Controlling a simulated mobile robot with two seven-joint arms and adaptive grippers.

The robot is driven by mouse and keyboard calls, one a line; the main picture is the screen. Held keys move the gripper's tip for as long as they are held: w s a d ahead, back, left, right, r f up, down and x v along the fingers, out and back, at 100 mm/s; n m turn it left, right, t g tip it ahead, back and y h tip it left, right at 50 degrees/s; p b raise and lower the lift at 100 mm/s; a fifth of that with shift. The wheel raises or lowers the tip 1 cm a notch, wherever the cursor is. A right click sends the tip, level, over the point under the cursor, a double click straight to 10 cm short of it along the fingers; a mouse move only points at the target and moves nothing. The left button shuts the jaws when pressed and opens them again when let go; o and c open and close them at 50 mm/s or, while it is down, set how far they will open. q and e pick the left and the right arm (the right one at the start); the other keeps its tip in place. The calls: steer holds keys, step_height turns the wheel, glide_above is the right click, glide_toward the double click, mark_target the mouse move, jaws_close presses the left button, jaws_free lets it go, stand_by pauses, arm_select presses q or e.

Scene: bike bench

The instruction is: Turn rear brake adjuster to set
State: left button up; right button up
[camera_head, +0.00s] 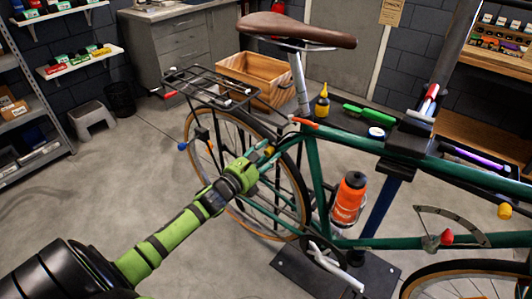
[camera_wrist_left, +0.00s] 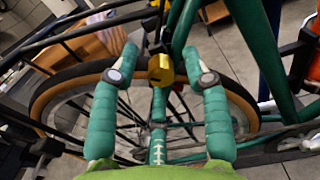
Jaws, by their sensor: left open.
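The rear brake adjuster appears to be the yellow knob (camera_wrist_left: 160,69) in the middle of the left wrist view, at the rear of the green bike frame. It also shows small in the head view (camera_head: 269,150), by the frame's rear stays. My left gripper (camera_wrist_left: 158,58) is open, with one teal-wrapped finger on each side of the knob and visible gaps between. In the head view my left gripper (camera_head: 264,152) reaches in from the lower left to the rear brake area. Whether it touches the knob is unclear there. My right gripper is not in view.
The rear wheel (camera_head: 301,207) and black rack (camera_head: 210,86) are close to my left gripper. An orange bottle (camera_head: 349,198) sits on the frame. A work stand (camera_head: 384,204) holds the bike. A wooden crate (camera_head: 256,82) lies behind.

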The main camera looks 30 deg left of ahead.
arm_select(q)
jaws_close()
stand_by(0.4)
